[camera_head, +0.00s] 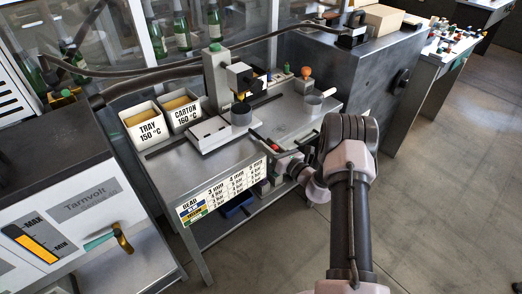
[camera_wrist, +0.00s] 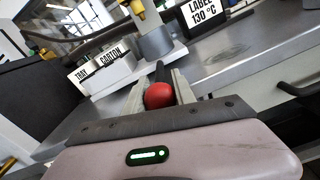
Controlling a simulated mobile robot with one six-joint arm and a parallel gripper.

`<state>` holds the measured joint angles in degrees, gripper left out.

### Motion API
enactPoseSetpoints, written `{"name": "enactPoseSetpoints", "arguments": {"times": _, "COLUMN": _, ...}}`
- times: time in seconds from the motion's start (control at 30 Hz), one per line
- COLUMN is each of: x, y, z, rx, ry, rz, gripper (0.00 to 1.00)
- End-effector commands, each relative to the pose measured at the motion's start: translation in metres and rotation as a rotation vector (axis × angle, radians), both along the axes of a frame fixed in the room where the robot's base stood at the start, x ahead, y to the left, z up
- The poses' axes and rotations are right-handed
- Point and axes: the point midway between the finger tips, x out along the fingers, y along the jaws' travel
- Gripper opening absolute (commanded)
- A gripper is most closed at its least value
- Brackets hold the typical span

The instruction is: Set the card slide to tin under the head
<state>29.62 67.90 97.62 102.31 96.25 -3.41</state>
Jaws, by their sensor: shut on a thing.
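My gripper (camera_wrist: 158,88) is shut on a red ball knob (camera_wrist: 159,96) in the wrist view, with a finger on either side. In the head view my gripper (camera_head: 284,157) is at the front edge of the steel bench, partly hidden by my wrist. The black head (camera_head: 240,77) sits on a grey column above a grey cylinder (camera_head: 241,113). The cylinder stands at the right end of a white slab (camera_head: 208,133); it also shows in the wrist view (camera_wrist: 156,43). No tin marking is readable, and I cannot tell which part is the card slide.
A chart (camera_head: 222,190) hangs on the bench front. A grey cabinet (camera_head: 352,72) stands to the right. The floor there is clear.

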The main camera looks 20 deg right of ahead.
Motion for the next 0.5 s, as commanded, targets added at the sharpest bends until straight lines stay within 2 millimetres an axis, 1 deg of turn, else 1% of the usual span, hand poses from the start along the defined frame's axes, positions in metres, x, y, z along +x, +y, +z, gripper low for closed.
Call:
{"name": "enactPoseSetpoints", "arguments": {"times": 0.13, "x": 0.0008, "y": -0.0034, "z": -0.0008, "rx": 0.002, "ry": 0.002, "rz": -0.001, "gripper": 0.00}}
{"name": "enactPoseSetpoints", "arguments": {"times": 0.43, "x": 0.0008, "y": -0.0035, "z": -0.0005, "rx": 0.002, "ry": 0.002, "rz": 0.000, "gripper": 0.00}}
{"name": "enactPoseSetpoints", "arguments": {"times": 0.47, "x": 0.0008, "y": -0.0035, "z": -0.0006, "rx": 0.002, "ry": 0.002, "rz": 0.000, "gripper": 0.37}}
{"name": "enactPoseSetpoints", "arguments": {"times": 0.5, "x": 0.0009, "y": -0.0034, "z": -0.0005, "rx": 0.002, "ry": 0.002, "rz": 0.000, "gripper": 0.45}}
